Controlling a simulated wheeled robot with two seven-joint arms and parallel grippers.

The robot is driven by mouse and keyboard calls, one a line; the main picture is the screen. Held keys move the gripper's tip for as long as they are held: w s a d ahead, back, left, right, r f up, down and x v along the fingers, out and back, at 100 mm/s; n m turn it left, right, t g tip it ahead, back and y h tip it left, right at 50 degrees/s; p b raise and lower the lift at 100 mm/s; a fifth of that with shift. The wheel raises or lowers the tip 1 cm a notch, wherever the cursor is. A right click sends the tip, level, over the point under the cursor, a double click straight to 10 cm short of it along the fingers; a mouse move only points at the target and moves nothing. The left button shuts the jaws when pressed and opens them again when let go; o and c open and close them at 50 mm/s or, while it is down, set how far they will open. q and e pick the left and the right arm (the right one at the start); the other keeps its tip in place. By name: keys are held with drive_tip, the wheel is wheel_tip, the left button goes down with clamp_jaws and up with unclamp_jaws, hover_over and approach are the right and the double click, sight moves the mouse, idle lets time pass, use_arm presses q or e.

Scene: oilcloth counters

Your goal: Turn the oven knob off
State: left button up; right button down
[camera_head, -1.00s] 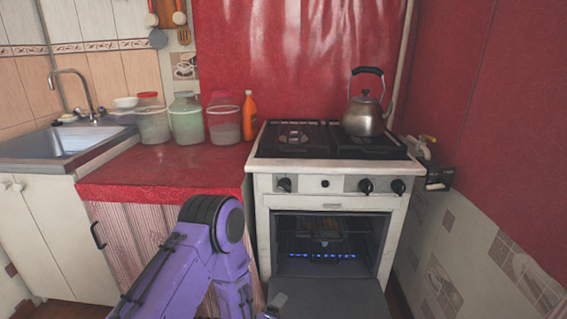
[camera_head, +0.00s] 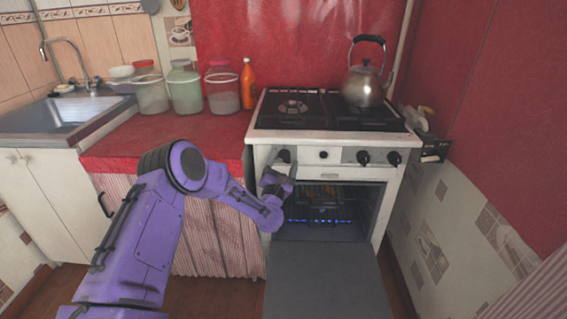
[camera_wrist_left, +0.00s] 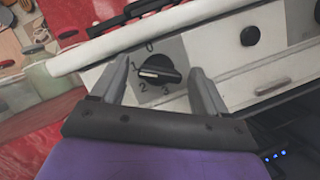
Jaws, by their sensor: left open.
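The stove's leftmost black knob (camera_head: 284,156) is on the white front panel, above the open oven. In the left wrist view the knob (camera_wrist_left: 160,68) has 0, 1, 2 and 3 marked around it, and its pale pointer faces left, near 1 and 2. My left gripper (camera_head: 279,174) is just in front of and below this knob. In the left wrist view the gripper (camera_wrist_left: 158,82) is open, with one finger on each side of the knob. Neither finger clearly touches it. The oven (camera_head: 322,208) shows blue flames inside. My right gripper is not in view.
The lowered oven door (camera_head: 325,285) juts out below the gripper. Other knobs (camera_head: 363,158) are farther right. A metal kettle (camera_head: 364,87) stands on the hob (camera_head: 325,134). Jars (camera_head: 186,88) and an orange bottle (camera_head: 247,84) stand on the red counter (camera_head: 170,155).

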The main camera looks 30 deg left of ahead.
use_arm(q)
drive_tip(key=c, duration=1.1)
drive_tip(key=shift+o, duration=0.2)
drive_tip(key=shift+r+m, duration=0.1)
drive_tip(key=shift+m, duration=0.2)
drive_tip(key=m+h+p, duration=0.1)
drive_tip(key=m, duration=0.1)
drive_tip(key=m+h+p, duration=0.1)
drive_tip(key=m, duration=0.1)
drive_tip(key=m+h+p, duration=0.1)
drive_tip(key=m, duration=0.1)
drive_tip(key=shift+a+r+m, duration=0.1)
drive_tip(key=shift+r+m, duration=0.2)
drive_tip(key=shift+m, duration=0.1)
drive_tip(key=m+g+h+p, duration=0.1)
drive_tip(key=m+p, duration=0.1)
drive_tip(key=m, duration=0.1)
drive_tip(key=shift+m, duration=0.3)
drive_tip(key=shift+m+g+h+p, duration=0.3)
drive_tip(key=shift+m+g+p, duration=0.5)
drive_tip(key=shift+m, duration=0.6)
